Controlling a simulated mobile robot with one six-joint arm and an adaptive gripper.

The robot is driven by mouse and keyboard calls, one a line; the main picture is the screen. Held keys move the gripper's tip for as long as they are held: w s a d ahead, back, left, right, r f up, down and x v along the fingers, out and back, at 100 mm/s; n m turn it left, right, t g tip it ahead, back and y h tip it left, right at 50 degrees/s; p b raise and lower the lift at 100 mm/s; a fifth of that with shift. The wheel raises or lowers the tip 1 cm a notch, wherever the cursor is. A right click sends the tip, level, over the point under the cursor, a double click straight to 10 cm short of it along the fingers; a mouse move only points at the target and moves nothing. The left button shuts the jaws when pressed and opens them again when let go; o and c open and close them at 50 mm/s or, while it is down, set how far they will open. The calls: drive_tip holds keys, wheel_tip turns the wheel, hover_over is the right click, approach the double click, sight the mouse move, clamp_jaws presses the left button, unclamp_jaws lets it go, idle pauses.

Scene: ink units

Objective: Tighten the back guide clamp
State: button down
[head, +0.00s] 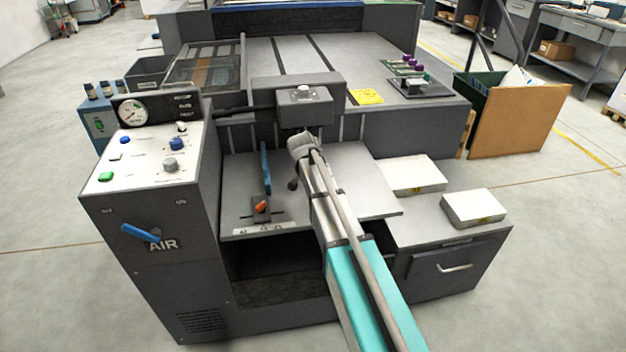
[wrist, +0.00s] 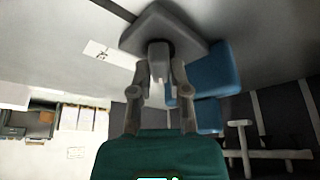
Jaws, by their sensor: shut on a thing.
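In the wrist view my gripper (wrist: 163,84) has its two fingers closed around a short grey stem under a wider grey block (wrist: 165,25); this looks like the clamp, though I cannot tell how tight it is. Blue plates (wrist: 215,68) stand right beside it. In the head view my gripper (head: 301,147) is at the middle of the machine, below a grey housing (head: 305,106). The arm hides what the fingers hold there.
The control panel (head: 146,157) and a blue AIR lever (head: 141,231) are at left. Two white paper stacks (head: 413,176) (head: 473,208) lie at right. A grey T-shaped bar (wrist: 240,137) is at right in the wrist view. The floor in front is clear.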

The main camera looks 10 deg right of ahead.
drive_tip(key=shift+a, duration=0.1)
idle(0.4)
drive_tip(key=c, duration=0.7)
unclamp_jaws()
drive_tip(key=shift+o, duration=0.5)
drive_tip(key=shift+r, duration=0.1)
